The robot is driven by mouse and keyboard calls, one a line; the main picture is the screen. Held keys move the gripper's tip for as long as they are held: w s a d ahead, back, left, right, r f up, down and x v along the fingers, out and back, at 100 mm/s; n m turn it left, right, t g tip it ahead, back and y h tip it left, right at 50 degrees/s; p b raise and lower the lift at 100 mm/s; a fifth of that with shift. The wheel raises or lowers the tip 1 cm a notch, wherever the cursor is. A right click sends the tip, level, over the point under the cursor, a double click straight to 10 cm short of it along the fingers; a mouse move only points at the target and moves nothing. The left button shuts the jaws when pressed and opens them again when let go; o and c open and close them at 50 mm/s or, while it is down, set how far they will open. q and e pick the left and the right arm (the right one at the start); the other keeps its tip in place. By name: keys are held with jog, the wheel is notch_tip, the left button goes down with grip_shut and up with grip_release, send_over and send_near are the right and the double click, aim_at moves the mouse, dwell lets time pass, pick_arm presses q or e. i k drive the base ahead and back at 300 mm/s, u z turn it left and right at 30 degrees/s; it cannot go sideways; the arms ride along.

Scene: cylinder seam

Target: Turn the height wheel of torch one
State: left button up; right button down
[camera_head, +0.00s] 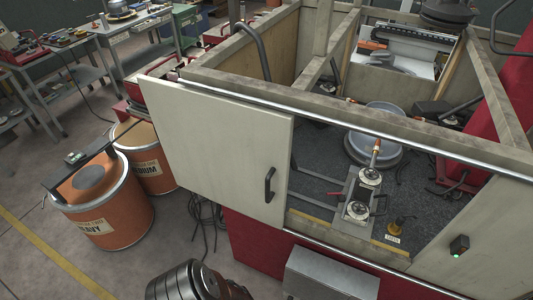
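A torch assembly stands in the open cabinet bay, right of the centre. Its copper-tipped torch (376,153) points upward and leans slightly. Below it are two pale round wheels with dark centres, an upper wheel (370,178) and a lower wheel (357,210), on a grey and black bracket. A small red handle sits beside the lower wheel. I cannot tell which wheel is the height wheel or read any torch number. Neither of my grippers is in view.
A cream sliding door (215,145) covers the bay's left part. A metal rail runs above the opening. Behind the torch is a round grey disc (374,150). Orange drums (110,215) stand left. A metal cylinder stack (185,283) and grey box (330,274) are in front.

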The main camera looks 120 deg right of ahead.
aim_at(372, 172)
jog(key=z, duration=5)
jog(key=k, duration=1.25)
jog(key=u, duration=0.75)
jog(key=i, duration=1.45)
jog(key=z, duration=0.25)
